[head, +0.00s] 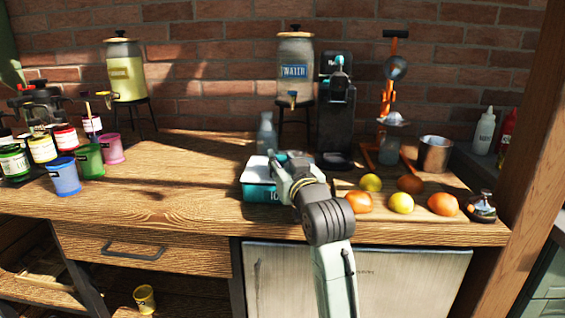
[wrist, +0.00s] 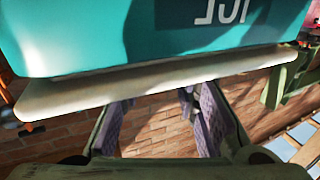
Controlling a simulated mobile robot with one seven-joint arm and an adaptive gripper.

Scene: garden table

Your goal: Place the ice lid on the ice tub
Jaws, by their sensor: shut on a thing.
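The teal ice tub (head: 254,191) stands near the table's front edge in the head view, with a pale rim and lettering on its front. In the wrist view, the tub (wrist: 90,40) fills the top, its lettering upside down. The ice lid (wrist: 130,84) is a flat cream slab along the tub's rim edge there. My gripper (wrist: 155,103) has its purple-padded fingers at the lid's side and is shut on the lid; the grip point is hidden. In the head view, my gripper (head: 284,165) is over the tub's right part. I cannot tell whether the lid touches the rim.
A glass bottle (head: 266,134) stands just behind the tub. A water dispenser (head: 295,70) and a black machine (head: 337,115) stand behind. The table left of the tub (head: 180,190) is clear.

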